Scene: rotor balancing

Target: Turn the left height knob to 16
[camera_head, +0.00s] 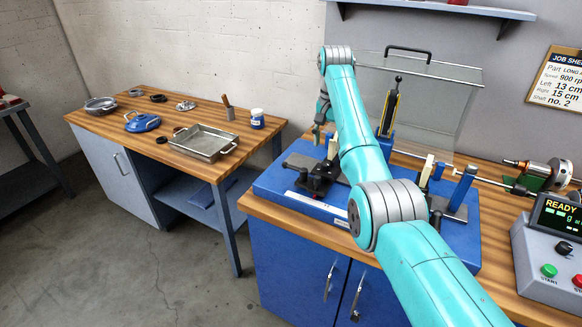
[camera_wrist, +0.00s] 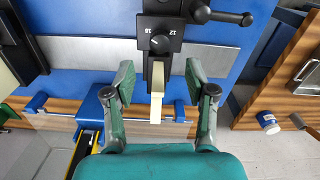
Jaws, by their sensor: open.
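The left height knob (camera_wrist: 160,43) is a round black knob on a black support block in the wrist view. White marks reading about 12 and 18 show above it; its exact setting is unclear. A pale cream upright piece (camera_wrist: 156,85) stands just below the knob in the picture. My gripper (camera_wrist: 159,72) is open, with one green finger pad on each side of the cream piece and no visible contact. In the head view my gripper (camera_head: 319,131) is above the left support (camera_head: 318,178) on the blue balancing base (camera_head: 270,185); the knob is not clear there.
A black lever (camera_wrist: 232,17) sticks out near the knob. Yellow-and-black upright (camera_head: 389,112) and clear guard (camera_head: 440,95) stand behind my arm. A control box (camera_head: 545,255) reads READY at right. The job sheet (camera_head: 560,80) reads Left 13 cm. A side table (camera_head: 175,110) holds a tray.

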